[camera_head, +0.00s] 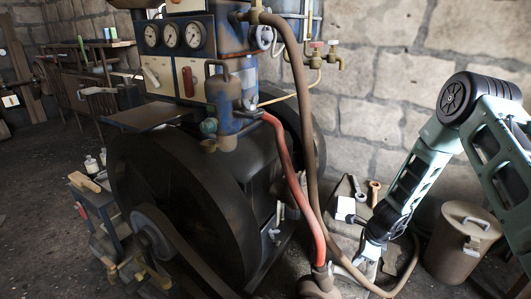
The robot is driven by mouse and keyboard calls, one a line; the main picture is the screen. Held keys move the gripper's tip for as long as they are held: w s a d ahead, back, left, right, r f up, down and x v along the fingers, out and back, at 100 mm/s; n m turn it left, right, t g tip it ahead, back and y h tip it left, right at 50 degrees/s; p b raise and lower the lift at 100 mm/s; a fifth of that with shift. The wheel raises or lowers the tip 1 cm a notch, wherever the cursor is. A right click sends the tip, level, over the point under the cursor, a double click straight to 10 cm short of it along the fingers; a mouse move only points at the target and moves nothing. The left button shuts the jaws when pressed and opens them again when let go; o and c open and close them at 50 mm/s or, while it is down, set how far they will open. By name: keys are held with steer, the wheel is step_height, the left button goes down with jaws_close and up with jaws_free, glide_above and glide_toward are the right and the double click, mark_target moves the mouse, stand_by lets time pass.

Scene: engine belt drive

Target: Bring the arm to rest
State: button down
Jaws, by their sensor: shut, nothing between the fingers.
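My arm comes in from the right edge, bends at a dark round joint and slopes down and left toward the low area right of the engine. My gripper (366,268) is at its lower end, small in the picture, shut and empty. It is pointed downward close to a brown hose. Its fingertips are partly hidden, and I cannot tell whether they touch anything. The engine (190,205) with its large dark flywheel and belt stands left of my arm.
A red hose (285,175) and a brown hose (301,110) hang between the engine and my arm. A lidded brown bin (460,245) stands right of my forearm. Wrench-like tools (374,190) lie behind it near the stone wall (385,60). Open floor (40,200) lies at left.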

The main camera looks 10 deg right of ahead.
steer(key=s+a+r+n+g+y, duration=0.1)
steer(key=s+a+r+n, duration=0.2)
steer(key=a+r+n, duration=0.55)
steer(key=s+a+r+n+y, duration=0.1)
steer(key=s+a+r+n, duration=0.35)
steer(key=a+r, duration=0.75)
steer(key=s+a+r+n+h, duration=0.2)
steer(key=s+r+n, duration=0.4)
steer(key=s+n, duration=0.4)
steer(key=s+a+r+n+h, duration=0.2)
steer(key=s+r+n, duration=0.4)
steer(key=s+n, duration=0.35)
step_height(320, 180, up, 20)
steer(key=s+p, duration=0.1)
steer(key=p, duration=1.9)
steer(key=shift+r+g, duration=0.25)
steer(key=shift+g, duration=0.05)
